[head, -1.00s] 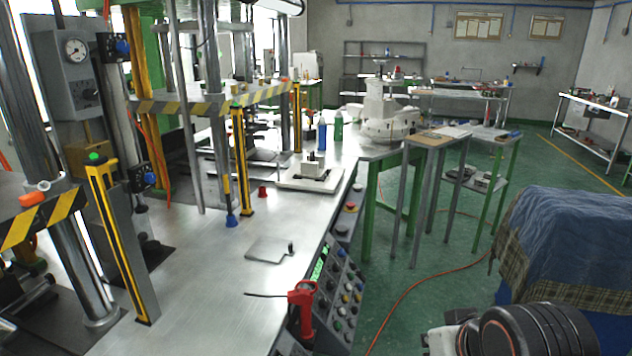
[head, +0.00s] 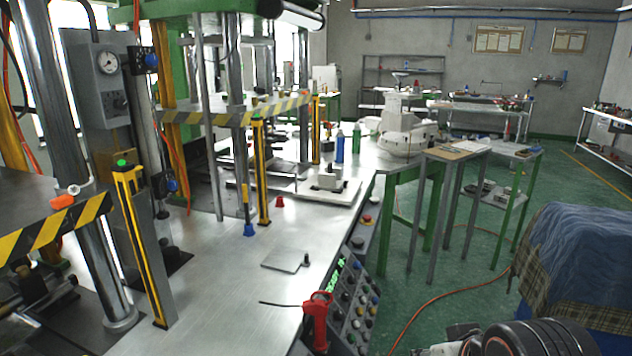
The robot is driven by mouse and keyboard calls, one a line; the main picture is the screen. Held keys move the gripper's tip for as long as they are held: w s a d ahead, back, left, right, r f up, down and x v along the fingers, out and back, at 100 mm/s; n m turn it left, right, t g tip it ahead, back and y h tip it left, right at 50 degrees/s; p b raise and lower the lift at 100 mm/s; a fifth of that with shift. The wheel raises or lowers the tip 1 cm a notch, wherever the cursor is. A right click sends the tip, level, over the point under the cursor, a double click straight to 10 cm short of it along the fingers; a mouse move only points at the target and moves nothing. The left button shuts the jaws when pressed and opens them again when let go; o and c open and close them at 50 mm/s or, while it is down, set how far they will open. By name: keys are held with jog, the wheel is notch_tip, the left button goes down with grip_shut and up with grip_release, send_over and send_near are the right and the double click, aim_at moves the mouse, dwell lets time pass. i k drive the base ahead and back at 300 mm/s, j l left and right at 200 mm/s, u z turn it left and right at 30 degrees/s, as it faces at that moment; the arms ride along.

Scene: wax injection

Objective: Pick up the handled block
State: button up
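A small light block with a dark upright handle (head: 327,181) sits on a white plate (head: 345,196) on the metal bench. It is near the bench's right edge, in the middle of the head view. A thin flat grey plate with a small dark knob (head: 284,260) lies nearer on the same bench. Part of my arm, dark and rounded with lighter parts, shows at the bottom right corner. My gripper's fingers are not in view, so its state does not show.
The metal bench (head: 220,290) has press columns and striped bars on its left. A red-handled tool (head: 318,318) stands at its front edge by a button panel (head: 350,300). Bottles (head: 340,146) stand behind the block. A cloth-covered object (head: 585,255) is at right; green floor lies between.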

aim_at(330, 179)
jog(key=i+l+u, duration=0.1)
jog(key=u, duration=0.25)
jog(key=i+l+u, duration=0.1)
jog(key=l+u, duration=0.25)
jog(key=i+l+u, duration=0.1)
jog(key=u, duration=0.25)
jog(key=i+l+u, duration=0.3)
jog(key=l, duration=1.15)
jog(key=k+l+u, duration=0.1)
jog(key=l+u, duration=0.25)
jog(key=l, duration=2.75)
